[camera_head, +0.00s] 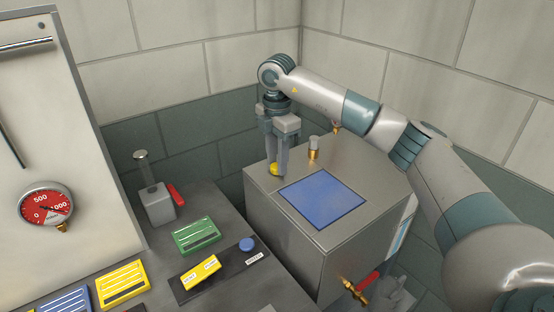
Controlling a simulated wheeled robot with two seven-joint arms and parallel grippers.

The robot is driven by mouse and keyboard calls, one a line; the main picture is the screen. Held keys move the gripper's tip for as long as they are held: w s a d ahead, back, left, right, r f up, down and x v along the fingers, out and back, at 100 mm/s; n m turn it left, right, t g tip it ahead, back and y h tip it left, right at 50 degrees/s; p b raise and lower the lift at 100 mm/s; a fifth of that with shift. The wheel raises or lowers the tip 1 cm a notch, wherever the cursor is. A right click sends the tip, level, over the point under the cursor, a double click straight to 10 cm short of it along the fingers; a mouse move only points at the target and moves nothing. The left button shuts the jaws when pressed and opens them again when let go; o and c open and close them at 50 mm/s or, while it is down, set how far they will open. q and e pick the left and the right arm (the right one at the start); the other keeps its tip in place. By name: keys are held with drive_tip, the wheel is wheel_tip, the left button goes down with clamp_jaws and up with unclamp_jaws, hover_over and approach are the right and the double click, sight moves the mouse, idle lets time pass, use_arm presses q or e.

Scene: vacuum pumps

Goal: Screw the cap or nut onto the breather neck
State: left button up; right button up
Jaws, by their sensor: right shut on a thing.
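My right gripper (278,165) reaches in from the right and points down over the far left part of the metal pump box's top (345,165). It is shut on a yellow cap (274,169), which sits low between the fingertips at the top surface. The cap hides what is beneath it, so I cannot tell whether it is on a neck. A brass fitting with a pale top (314,148) stands upright just right of the gripper, apart from it. My left gripper is not in view.
A blue pad (323,198) lies on the box top. A red-handled brass valve (360,289) sticks out in front. Walls stand close behind.

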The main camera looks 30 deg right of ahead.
drive_tip(key=shift+m, duration=1.2)
drive_tip(key=o, duration=1.2)
drive_tip(key=shift+o, duration=0.2)
drive_tip(key=shift+r+p, duration=1.55)
drive_tip(key=shift+r, duration=0.95)
